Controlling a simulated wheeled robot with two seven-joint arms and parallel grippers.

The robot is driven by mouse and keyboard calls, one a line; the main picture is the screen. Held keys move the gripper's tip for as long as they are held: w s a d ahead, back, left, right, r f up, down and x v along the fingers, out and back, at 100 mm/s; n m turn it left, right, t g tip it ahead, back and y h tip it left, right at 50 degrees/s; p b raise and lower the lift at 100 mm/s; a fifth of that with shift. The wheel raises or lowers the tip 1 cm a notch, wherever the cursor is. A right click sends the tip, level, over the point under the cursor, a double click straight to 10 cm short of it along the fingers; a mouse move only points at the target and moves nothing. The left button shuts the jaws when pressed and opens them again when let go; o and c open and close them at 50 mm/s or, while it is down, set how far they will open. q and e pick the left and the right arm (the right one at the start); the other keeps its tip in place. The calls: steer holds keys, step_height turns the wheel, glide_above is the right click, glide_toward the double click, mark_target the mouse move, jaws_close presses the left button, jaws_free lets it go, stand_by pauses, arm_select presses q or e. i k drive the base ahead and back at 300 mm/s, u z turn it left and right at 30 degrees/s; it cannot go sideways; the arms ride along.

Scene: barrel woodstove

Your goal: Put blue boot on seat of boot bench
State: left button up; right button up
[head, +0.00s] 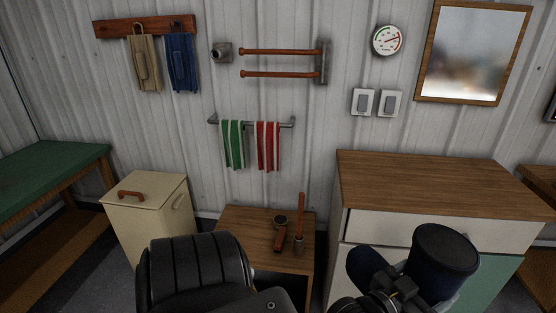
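A dark navy-blue boot (444,262) is at the lower right, in front of the white cabinet. Its round dark top faces up toward me, and a rounded navy part shows to its left. My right gripper (392,290) is at the boot, between these two parts, and appears shut on it; the fingertips are mostly hidden. My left arm shows as black links at the bottom, but its gripper is not in view. A bench with a green seat (45,178) and wooden frame stands at the far left. Its visible seat is bare.
A cream lidded bin (150,212) stands beside the green-topped bench. A low wooden table (240,226) holds brown-handled tools. A wood-topped cabinet (430,185) fills the right, with a clear top. Gloves, towels and a mirror hang on the wall.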

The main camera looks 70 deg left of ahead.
mark_target(237, 234)
steer(key=u, duration=0.65)
steer(key=i, duration=1.1)
steer(key=u, duration=0.75)
